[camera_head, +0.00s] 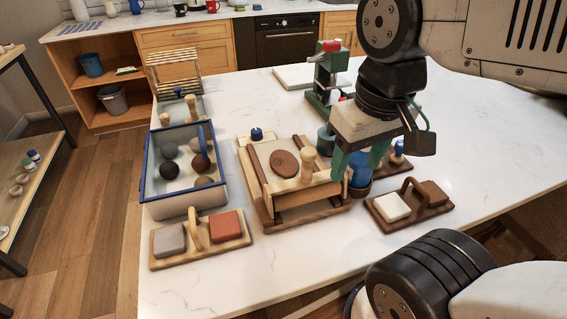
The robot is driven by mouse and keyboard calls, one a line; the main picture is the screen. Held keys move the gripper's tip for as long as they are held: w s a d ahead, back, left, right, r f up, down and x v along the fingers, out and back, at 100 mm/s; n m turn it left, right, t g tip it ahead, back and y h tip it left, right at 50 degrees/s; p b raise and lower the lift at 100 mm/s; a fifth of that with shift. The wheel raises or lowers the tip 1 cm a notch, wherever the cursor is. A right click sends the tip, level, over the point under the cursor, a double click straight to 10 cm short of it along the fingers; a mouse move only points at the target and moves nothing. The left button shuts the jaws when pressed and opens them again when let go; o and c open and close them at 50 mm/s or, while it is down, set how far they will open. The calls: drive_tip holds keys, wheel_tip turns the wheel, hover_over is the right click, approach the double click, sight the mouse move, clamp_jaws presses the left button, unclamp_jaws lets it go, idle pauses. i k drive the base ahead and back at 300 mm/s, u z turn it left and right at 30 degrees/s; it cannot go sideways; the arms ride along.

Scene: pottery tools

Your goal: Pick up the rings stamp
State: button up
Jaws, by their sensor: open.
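I cannot tell for certain which thing is the rings stamp; no ring pattern on a stamp face shows. A stamp-like piece with a pale wooden knob (308,163) stands at the slab frame, left of my gripper. A small dark blue knobbed piece (257,134) sits at the frame's far left corner. A blue-and-wood knobbed piece (398,152) stands on a small wooden tray right of my gripper. My gripper (357,174) points down with its green fingers apart and empty, above or in front of a blue cup (361,166), which it partly hides.
The wooden slab frame (257,195) holds a brown clay disc (283,164). A blue-rimmed bin (148,178) with several balls stands left. Block trays stand front left (202,250) and right (378,208). A green press (322,75) stands behind. The white table's (225,290) front is clear.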

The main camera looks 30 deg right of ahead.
sight(397, 158)
drive_tip(key=u, duration=0.05)
drive_tip(key=k, duration=0.45)
drive_tip(key=z, duration=0.75)
drive_tip(key=i, duration=0.25)
drive_tip(key=z, duration=0.7)
drive_tip(key=k, duration=0.4)
drive_tip(key=u, duration=0.55)
drive_tip(key=i, duration=0.35)
